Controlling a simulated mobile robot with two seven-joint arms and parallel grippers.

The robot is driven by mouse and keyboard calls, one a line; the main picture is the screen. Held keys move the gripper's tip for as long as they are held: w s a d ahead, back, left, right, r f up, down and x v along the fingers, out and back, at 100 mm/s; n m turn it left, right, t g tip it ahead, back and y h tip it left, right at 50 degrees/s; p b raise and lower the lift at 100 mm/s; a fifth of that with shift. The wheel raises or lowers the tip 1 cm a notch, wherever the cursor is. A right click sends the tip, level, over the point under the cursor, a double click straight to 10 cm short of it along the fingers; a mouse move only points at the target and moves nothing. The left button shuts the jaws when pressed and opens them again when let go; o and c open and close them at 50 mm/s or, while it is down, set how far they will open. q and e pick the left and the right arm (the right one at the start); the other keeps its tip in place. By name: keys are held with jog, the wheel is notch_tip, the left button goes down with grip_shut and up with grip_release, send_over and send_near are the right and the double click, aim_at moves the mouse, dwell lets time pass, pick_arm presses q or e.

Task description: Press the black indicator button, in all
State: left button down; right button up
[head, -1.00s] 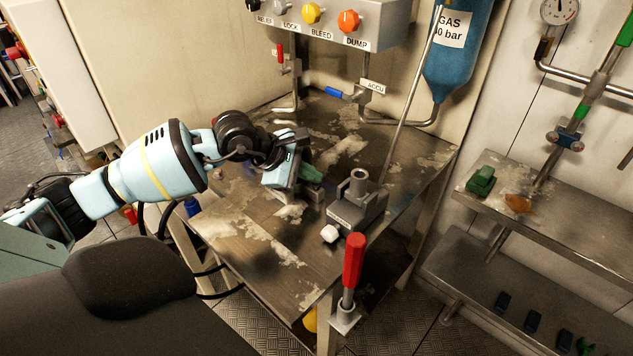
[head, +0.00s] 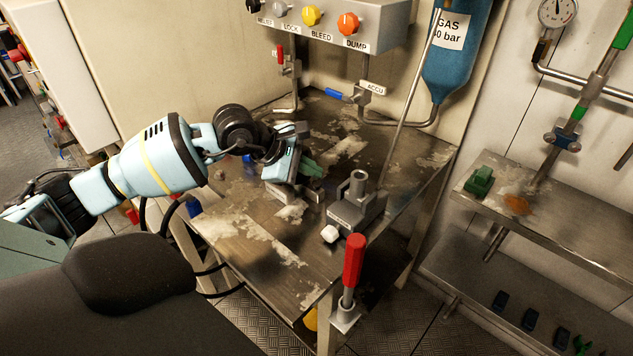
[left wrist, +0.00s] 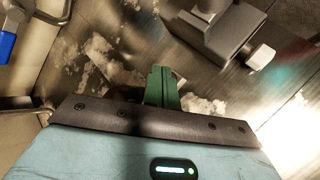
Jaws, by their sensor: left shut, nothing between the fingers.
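A black knob (head: 253,5) sits at the left end of the grey control box, above the label RELIEF, and is partly cut off by the top edge of the head view. I cannot tell whether it is the black indicator button; no other clear candidate shows. My left gripper (head: 312,168) is over the metal bench, well below and apart from the control box. Its green fingers are shut with nothing between them; they also show closed in the left wrist view (left wrist: 162,86). My right gripper is not in view.
The control box (head: 383,22) also carries grey, yellow and orange knobs. A grey block with a short upright tube (head: 356,205) stands on the bench (head: 255,270), right of my left gripper. A red-handled lever (head: 353,262) rises at the bench's front corner. A blue gas cylinder (head: 462,65) hangs behind.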

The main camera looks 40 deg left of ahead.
pick_arm(q)
notch_tip(320, 180, up, 5)
jog(key=shift+f+p, duration=0.1)
jog(key=shift+p, duration=1.1)
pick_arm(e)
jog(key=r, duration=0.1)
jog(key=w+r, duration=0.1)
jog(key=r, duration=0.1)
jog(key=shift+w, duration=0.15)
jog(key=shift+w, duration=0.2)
